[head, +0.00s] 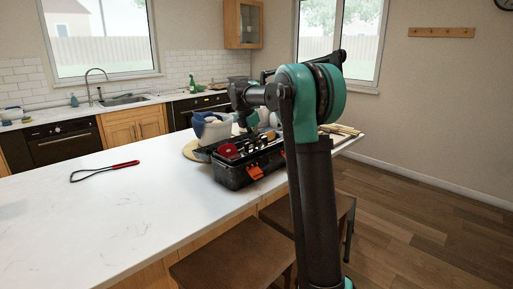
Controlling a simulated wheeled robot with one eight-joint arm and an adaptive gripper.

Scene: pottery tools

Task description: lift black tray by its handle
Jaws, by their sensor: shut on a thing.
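A black toolbox (231,179) with orange latches stands on the white counter, right of the picture's middle. The black tray (262,153) shows at its open top, with a red round thing (228,151) at its left part. I cannot tell whether the tray rests in the box or is a little above it. My gripper (256,138) points down over the tray and is shut on its handle. The fingertips and the handle are small and partly hidden by my arm.
A red-handled wire tool (104,171) lies on the counter at left. A white container (213,130) with a blue cloth stands behind the toolbox, near a round board (192,151). Thin wooden sticks (341,131) lie at right. Brown stools (232,252) stand in front. The counter's left is mostly clear.

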